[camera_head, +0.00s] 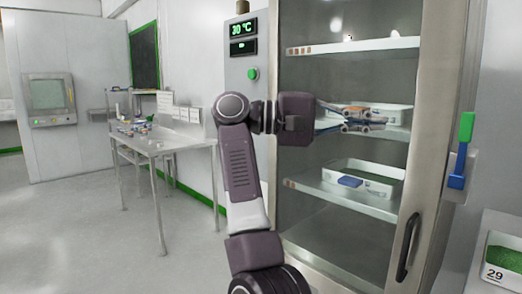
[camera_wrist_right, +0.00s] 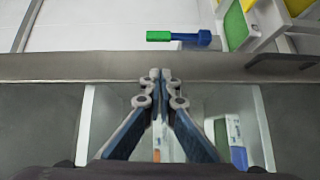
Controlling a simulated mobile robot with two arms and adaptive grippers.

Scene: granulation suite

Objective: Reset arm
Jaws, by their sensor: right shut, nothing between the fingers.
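My right gripper (camera_head: 380,120) is shut and empty, with its fingers pointing right in front of the cabinet (camera_head: 432,120). In the right wrist view my right gripper (camera_wrist_right: 160,76) shows its two blue-and-grey fingers meeting at the tips. The tips overlap the grey frame bar (camera_wrist_right: 80,66) in that view; I cannot tell how far apart they are. My right arm rises from the bottom middle of the head view and bends at the elbow. My left gripper is in neither view.
A green-and-blue handle (camera_head: 457,180) is on the cabinet's right side. White trays (camera_head: 394,170) stand on its shelves. A bin labelled 29 (camera_head: 498,272) is at lower right. A metal table (camera_head: 165,142) with small items stands at left. The floor (camera_head: 90,235) there is clear.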

